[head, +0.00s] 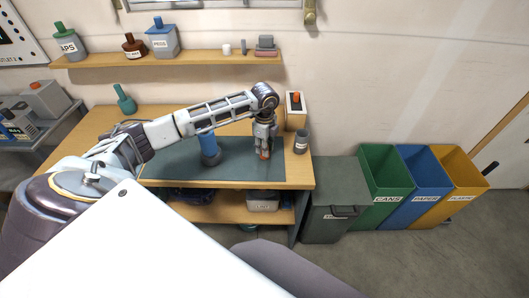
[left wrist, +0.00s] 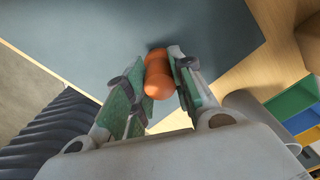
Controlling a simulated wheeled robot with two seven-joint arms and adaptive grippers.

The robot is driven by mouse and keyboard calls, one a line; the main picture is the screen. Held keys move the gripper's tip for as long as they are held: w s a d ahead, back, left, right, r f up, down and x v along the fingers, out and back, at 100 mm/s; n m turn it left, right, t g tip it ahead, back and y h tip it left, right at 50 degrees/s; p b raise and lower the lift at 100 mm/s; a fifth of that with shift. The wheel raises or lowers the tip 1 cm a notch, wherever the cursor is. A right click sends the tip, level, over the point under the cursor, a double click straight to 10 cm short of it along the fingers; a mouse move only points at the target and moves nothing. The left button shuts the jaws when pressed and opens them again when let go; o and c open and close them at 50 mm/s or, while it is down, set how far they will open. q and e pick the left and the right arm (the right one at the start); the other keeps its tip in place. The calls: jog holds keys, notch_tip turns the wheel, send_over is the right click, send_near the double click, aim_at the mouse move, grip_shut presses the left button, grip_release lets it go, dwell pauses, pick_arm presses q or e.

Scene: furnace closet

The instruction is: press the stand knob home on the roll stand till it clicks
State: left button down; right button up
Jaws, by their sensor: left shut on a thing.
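My left gripper (head: 264,152) points down over the right part of the workbench mat. It is shut on an orange rounded piece, likely the stand knob (left wrist: 158,75), which sits between the two fingers in the left wrist view. The piece's lower end is over the grey-blue mat; whether it touches the mat I cannot tell. A blue upright cylinder with a wider foot, perhaps the roll stand (head: 209,150), stands on the mat left of the gripper, apart from it and partly behind my arm. My right gripper is not in view.
The mat (head: 170,168) lies on a wooden bench. A white box with an orange top (head: 296,112) and a grey cup (head: 302,140) stand right of the gripper. A green bottle (head: 124,99) stands back left. Bins (head: 386,180) stand right of the bench.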

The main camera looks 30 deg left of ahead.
pick_arm(q)
jog(key=shift+r, duration=0.2)
jog(key=shift+r+p, duration=0.35)
jog(key=shift+r, duration=0.05)
jog(key=shift+r+p, duration=1)
jog(key=shift+r, duration=0.5)
jog(key=shift+s, duration=0.1)
jog(key=shift+s+d+p, duration=0.35)
jog(key=shift+s+d, duration=0.4)
jog(key=shift+s, duration=0.45)
jog(key=shift+s+d+p, duration=0.35)
jog(key=shift+s+d, duration=0.4)
jog(key=shift+s, duration=0.4)
jog(key=shift+s+d+p, duration=0.35)
jog(key=shift+s+d, duration=0.4)
jog(key=shift+s, duration=0.45)
jog(key=shift+s+d+p, duration=0.1)
jog(key=shift+s+d, duration=0.35)
jog(key=shift+s, duration=0.3)
jog(key=shift+s+d+p, duration=0.1)
jog(key=shift+s+d, duration=0.4)
jog(key=shift+s, duration=0.3)
jog(key=shift+s+d+p, duration=0.1)
jog(key=shift+s+d, duration=0.35)
jog(key=shift+s, duration=0.3)
jog(key=shift+m, duration=0.3)
